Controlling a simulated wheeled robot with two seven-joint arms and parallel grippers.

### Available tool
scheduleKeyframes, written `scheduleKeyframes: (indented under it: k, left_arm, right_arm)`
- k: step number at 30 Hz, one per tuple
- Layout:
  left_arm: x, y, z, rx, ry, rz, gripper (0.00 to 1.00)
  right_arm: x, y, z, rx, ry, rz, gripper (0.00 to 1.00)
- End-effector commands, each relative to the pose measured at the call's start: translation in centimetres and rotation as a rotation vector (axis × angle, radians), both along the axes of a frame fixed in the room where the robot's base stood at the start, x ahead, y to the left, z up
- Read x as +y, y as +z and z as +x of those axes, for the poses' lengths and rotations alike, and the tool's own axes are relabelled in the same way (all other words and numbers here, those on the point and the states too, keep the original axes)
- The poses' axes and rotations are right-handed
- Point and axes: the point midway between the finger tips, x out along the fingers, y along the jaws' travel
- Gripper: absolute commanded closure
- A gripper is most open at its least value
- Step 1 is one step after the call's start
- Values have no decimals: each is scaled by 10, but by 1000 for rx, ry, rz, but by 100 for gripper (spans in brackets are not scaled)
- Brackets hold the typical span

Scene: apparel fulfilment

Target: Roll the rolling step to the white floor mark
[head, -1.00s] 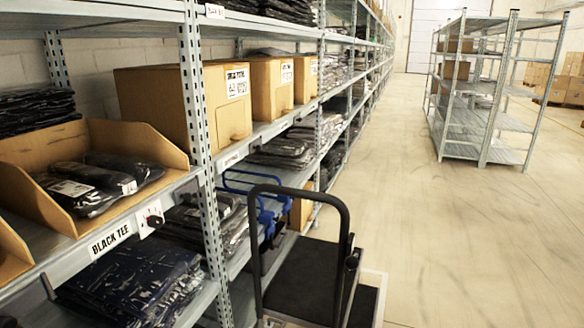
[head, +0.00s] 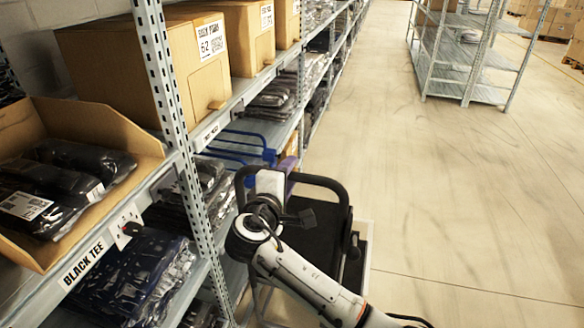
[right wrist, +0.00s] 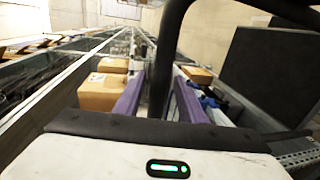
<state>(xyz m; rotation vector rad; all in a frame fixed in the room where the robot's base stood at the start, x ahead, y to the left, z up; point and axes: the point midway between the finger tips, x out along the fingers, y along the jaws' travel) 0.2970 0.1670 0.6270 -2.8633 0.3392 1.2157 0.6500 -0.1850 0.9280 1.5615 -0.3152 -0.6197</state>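The rolling step (head: 318,222) stands beside the shelving, with dark treads and a black tubular handle loop (head: 338,187). My right gripper (head: 284,170) is at the left part of this loop. In the right wrist view, its two purple fingers (right wrist: 158,88) stand apart with the black handle bar (right wrist: 170,45) running between them. A gap shows beside the bar, so the fingers look open around it; contact is unclear. A pale edge (head: 362,243) shows right of the step; I cannot tell whether it is the floor mark or the step's frame. My left gripper is out of view.
Shelving (head: 165,90) with cardboard boxes (head: 130,65) and bagged garments runs along the left, close to the step. A blue tubular frame (head: 240,147) is by the lower shelf. A grey rack (head: 470,60) stands at the back right. The floor (head: 450,190) between is clear.

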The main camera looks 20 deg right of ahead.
Motion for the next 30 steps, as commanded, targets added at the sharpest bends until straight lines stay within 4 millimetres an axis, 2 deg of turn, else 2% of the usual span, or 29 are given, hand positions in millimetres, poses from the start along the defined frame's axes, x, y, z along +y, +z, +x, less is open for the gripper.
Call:
scheduleKeyframes:
  k: [6, 17, 21, 24, 30]
  left_arm:
    - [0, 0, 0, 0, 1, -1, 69]
    - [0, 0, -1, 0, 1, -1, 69]
    - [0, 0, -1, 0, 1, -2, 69]
    - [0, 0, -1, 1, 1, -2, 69]
    - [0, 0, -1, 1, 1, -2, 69]
  right_arm:
    - [-14, -5, 21, 0, 1, 0, 63]
    - [-17, -6, 25, 0, 1, 3, 63]
    - [-17, -6, 25, 0, 1, 3, 87]
    - [-17, -6, 25, 0, 1, 3, 100]
    - [-18, -7, 25, 1, 0, 3, 100]
